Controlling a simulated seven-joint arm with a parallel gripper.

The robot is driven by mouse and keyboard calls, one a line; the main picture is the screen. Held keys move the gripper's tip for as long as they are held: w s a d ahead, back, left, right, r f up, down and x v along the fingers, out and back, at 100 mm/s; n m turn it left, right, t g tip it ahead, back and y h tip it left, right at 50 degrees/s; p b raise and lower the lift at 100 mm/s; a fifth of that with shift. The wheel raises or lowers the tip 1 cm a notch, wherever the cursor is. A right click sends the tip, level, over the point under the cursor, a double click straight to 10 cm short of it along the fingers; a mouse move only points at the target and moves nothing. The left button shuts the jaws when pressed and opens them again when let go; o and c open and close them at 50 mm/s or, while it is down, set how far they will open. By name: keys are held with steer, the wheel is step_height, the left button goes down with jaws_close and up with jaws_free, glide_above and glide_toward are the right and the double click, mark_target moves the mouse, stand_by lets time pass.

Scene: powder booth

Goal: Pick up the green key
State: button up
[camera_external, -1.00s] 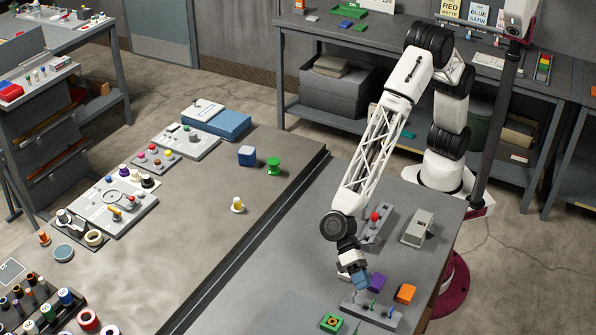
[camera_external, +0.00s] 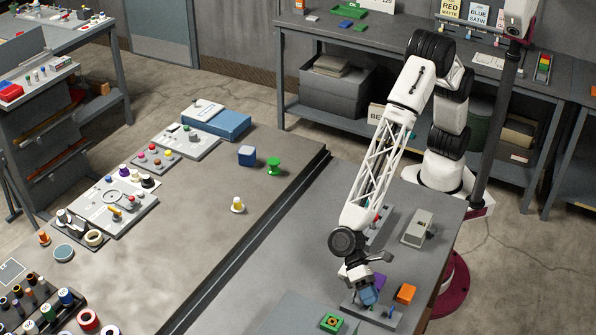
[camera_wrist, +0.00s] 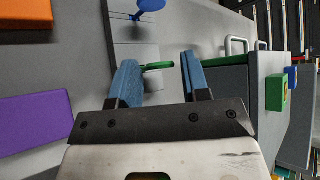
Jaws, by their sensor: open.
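The green key (camera_wrist: 157,66) shows in the wrist view as a short green piece between the tips of my gripper's fingers, at the grey key holder (camera_wrist: 128,35). My gripper (camera_wrist: 160,76) is open, with one blue fingertip on each side of the key. A blue key (camera_wrist: 151,5) stands farther along the holder. In the external view my gripper (camera_external: 369,295) is low over the holder and hides the green key there.
A purple block (camera_external: 379,282) and an orange block (camera_external: 405,293) lie close beside the holder. A green block (camera_external: 333,322) with a coloured centre lies at the bench's front. A grey box (camera_external: 418,228) stands farther back.

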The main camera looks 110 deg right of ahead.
stand_by(0.4)
steer(key=c, duration=0.7)
steer(key=shift+r, duration=0.1)
steer(key=shift+r, duration=0.75)
step_height(320, 180, up, 2)
steer(key=shift+r, duration=0.1)
steer(key=s+d, duration=0.7)
steer(key=s+d+r, duration=0.1)
steer(key=s+d, duration=0.3)
steer(key=shift+s+d, duration=0.1)
steer(key=shift+d, duration=0.05)
